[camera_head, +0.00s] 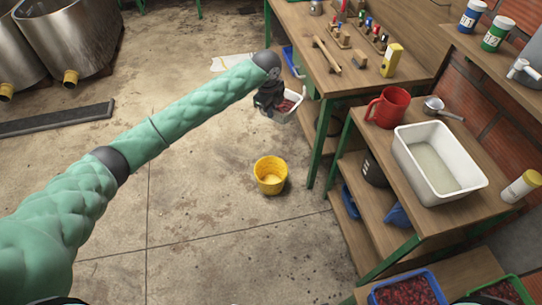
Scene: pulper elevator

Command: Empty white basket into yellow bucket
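The yellow bucket (270,178) stands upright on the concrete floor near the middle of the view, left of the wooden table. The gripper and wrist hide the basket's left part. My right gripper is out of view.
A wooden table (345,75) and a lower shelf unit stand at right. On the unit are a red jug (388,107) and a large white tub (402,160). Crates of red fruit (405,291) are at lower right. Floor around the bucket is clear. Steel tanks (72,38) are at upper left.

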